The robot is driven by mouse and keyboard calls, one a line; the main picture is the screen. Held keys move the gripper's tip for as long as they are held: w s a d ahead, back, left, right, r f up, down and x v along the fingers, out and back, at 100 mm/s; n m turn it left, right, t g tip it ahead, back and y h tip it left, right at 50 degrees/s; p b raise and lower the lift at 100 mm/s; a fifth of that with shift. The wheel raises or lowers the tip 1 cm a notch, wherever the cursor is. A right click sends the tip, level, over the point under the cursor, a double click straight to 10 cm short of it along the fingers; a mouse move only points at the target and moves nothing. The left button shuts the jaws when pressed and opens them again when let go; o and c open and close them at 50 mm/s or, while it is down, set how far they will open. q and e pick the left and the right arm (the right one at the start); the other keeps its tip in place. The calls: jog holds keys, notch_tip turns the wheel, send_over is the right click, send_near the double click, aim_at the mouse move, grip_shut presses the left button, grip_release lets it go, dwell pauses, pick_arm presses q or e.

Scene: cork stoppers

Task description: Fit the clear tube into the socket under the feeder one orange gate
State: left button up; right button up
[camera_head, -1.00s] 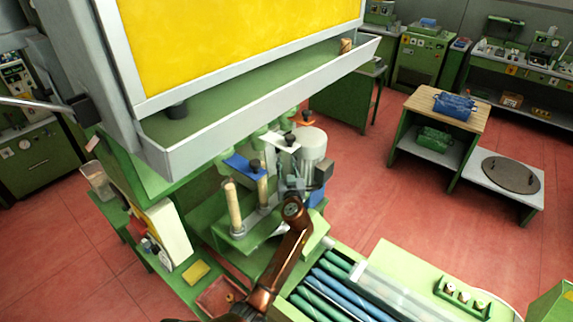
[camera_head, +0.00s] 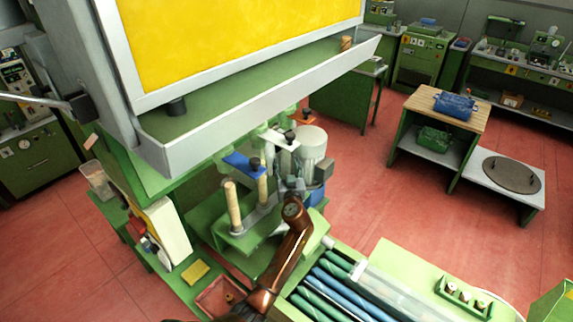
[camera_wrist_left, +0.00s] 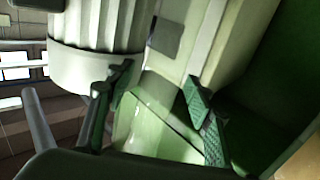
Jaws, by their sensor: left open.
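The orange gate (camera_head: 307,115) shows at the far end of the row of gates below the big cabinet's tray. The socket under it is hidden behind the machine parts. My left gripper (camera_head: 292,187) is at the end of the copper-brown arm, beside the grey motor. In the left wrist view its two green-padded fingers (camera_wrist_left: 158,103) stand apart. A pale, see-through surface (camera_wrist_left: 150,120) shows between and beyond them; I cannot tell whether it is the clear tube. My right gripper is not in view.
A blue gate (camera_head: 240,164) and a white gate (camera_head: 283,140) stand nearer than the orange one. Two beige posts (camera_head: 234,207) rise left of my arm. A grey motor (camera_head: 312,148) stands close to the gripper. Green and blue rollers (camera_head: 335,285) lie at the front right.

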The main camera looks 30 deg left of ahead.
pick_arm(q)
jog(key=v, duration=1.2)
dwell(0.4)
